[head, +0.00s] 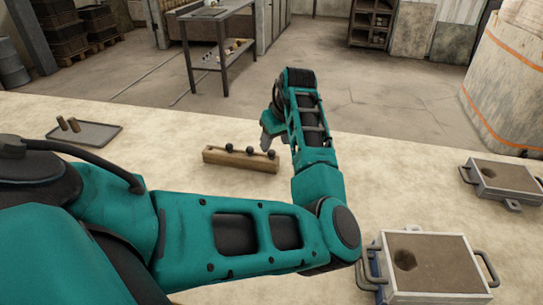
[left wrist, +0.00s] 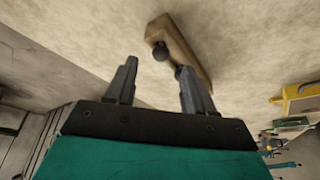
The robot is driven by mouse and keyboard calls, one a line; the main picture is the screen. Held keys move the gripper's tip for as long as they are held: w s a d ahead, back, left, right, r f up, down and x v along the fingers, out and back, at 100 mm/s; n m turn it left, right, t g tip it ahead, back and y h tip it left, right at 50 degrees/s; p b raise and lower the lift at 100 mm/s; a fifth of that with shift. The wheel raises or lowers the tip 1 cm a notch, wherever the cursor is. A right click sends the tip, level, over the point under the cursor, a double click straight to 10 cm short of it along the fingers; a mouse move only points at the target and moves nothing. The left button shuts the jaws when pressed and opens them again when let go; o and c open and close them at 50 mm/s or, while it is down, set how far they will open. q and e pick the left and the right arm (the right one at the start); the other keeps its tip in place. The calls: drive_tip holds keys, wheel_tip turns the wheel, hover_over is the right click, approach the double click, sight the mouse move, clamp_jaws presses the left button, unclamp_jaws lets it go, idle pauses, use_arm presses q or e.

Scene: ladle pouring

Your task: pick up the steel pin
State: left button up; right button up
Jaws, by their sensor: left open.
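A wooden block (head: 240,160) lies on the pale tabletop, with three dark round-headed pieces standing along it: a left one (head: 228,148), a middle one (head: 250,150) and a right one (head: 271,154). I cannot tell which of them is the steel pin. My left gripper (head: 268,137) is open and empty, above and just behind the right end of the block. In the left wrist view its two fingers (left wrist: 157,72) are spread apart. The block (left wrist: 183,48) and one dark head (left wrist: 160,51) show beyond the fingertips; another head is partly hidden by the right finger.
A sand-filled metal box (head: 430,265) stands at the front right, another (head: 505,180) farther right. The table between block and tray is clear.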

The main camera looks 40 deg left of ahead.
sight(272, 151)
use_arm(q)
drive_tip(key=x, duration=0.4)
drive_tip(key=shift+a+f, duration=0.1)
drive_tip(key=shift+c, duration=0.4)
drive_tip(key=c, duration=0.8)
